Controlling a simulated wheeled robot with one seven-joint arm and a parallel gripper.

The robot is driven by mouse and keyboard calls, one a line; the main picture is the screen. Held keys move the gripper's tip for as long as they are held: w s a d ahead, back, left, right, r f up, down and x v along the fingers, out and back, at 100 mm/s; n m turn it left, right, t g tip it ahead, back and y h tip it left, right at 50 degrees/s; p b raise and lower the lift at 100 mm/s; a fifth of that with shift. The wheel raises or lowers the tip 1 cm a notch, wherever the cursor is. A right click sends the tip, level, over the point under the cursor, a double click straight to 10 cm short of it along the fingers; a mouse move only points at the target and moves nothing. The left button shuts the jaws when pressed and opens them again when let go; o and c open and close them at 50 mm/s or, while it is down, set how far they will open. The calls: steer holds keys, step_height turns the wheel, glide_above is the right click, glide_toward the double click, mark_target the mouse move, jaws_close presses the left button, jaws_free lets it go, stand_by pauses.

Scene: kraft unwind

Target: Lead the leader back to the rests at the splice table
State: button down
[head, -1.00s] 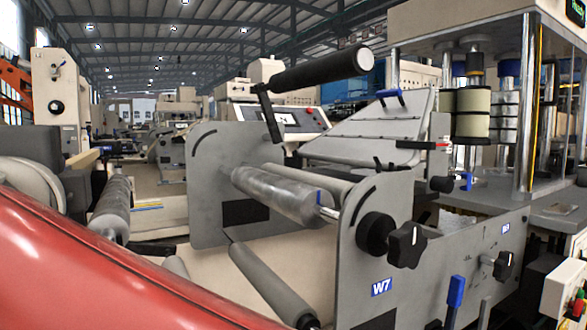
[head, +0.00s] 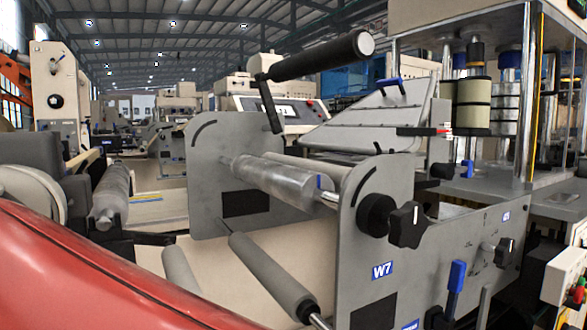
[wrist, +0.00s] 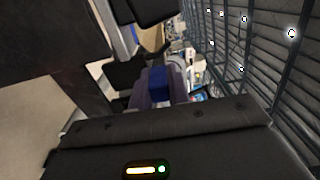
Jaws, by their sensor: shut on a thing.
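My gripper (wrist: 160,88) shows in the wrist view, with grey fingers beyond its dark housing. It is shut on a small blue piece (wrist: 157,80); I cannot tell whether this is part of the leader. The gripper does not show in the head view. A sloped grey plate (head: 365,118) with a blue handle stands behind the W7 frame (head: 372,215) in the head view. It may be the splice table, but I cannot make out its rests. Tan sheet material (head: 290,245) shows below the rollers; its free end is not clear.
A shiny roller (head: 270,180) spans the W7 frame. A grey lower roller (head: 268,275) slants across the front. A thick black bar (head: 320,55) juts out above. Black knobs (head: 407,225) and a blue-topped lever (head: 456,278) stick out at the right.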

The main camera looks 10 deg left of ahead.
steer(key=shift+f, duration=0.35)
stand_by(0.6)
steer(key=c, duration=1.3)
jaws_free()
steer(key=shift+o, duration=0.2)
